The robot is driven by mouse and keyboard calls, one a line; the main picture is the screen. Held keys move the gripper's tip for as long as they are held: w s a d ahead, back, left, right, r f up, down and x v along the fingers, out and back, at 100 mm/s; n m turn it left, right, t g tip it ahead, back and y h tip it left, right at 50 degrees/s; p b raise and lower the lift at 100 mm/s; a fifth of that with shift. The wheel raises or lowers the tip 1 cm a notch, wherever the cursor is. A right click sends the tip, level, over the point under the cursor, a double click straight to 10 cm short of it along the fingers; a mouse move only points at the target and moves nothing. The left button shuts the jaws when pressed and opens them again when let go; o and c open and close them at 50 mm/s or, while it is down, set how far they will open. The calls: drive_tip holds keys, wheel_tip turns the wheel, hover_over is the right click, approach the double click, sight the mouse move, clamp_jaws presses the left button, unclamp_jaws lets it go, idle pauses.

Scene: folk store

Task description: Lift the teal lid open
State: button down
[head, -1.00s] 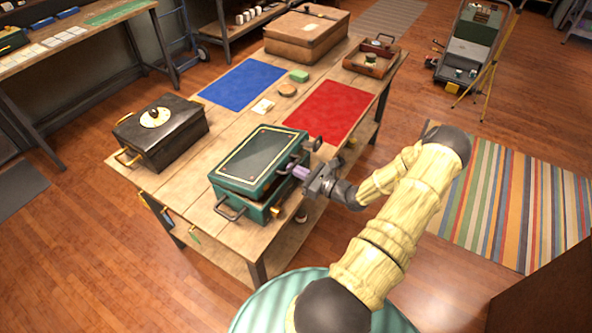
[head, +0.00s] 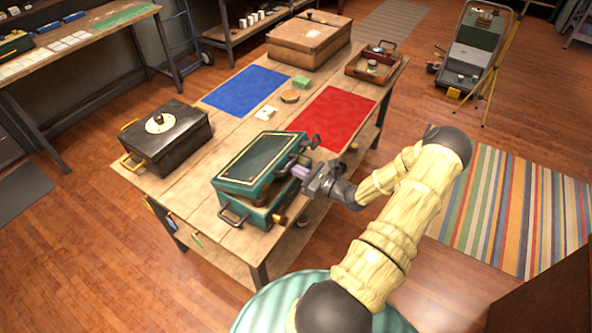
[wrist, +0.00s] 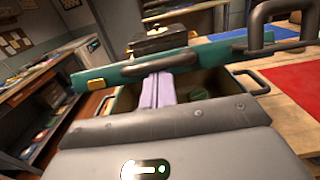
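The teal box (head: 262,212) stands at the near edge of the wooden table. Its teal lid (head: 258,160), with a gold border line, is tilted partly open, raised on the side facing my gripper. My gripper (head: 299,171) is at that side, with its purple fingers under the lid's raised edge. In the wrist view the teal lid (wrist: 120,75) crosses above the fingers of my gripper (wrist: 158,80), which lie close together. Their tips are by a dark handle bar and partly hidden there. The open gap shows the dark inside of the box, with a round green thing (wrist: 200,95).
A black box (head: 165,138) with a round pale piece on top stands left on the table (head: 190,195). Blue (head: 244,85) and red (head: 332,117) mats lie behind. A brown case (head: 308,42) and a wooden tray (head: 374,68) are at the far end.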

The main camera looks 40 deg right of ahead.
sight(291, 163)
drive_tip(key=shift+w+r+p, duration=0.2)
drive_tip(key=shift+r+p, duration=0.15)
drive_tip(key=shift+r, duration=0.3)
drive_tip(key=shift+w+a+r+p, duration=0.15)
drive_tip(key=shift+w+r+p, duration=0.1)
drive_tip(key=shift+r+p, duration=0.25)
drive_tip(key=shift+w+a+r+p, duration=0.1)
drive_tip(key=shift+w+r+p, duration=0.1)
drive_tip(key=shift+r+p, duration=0.3)
drive_tip(key=shift+r, duration=0.15)
drive_tip(key=shift+w, duration=0.1)
drive_tip(key=shift+w+a+r+p, duration=0.15)
drive_tip(key=shift+w+r+p, duration=0.25)
drive_tip(key=shift+r, duration=0.15)
drive_tip(key=shift+w+a+r+p, duration=0.15)
drive_tip(key=shift+w+r+p, duration=0.15)
drive_tip(key=shift+r, duration=0.2)
drive_tip(key=shift+s, duration=0.15)
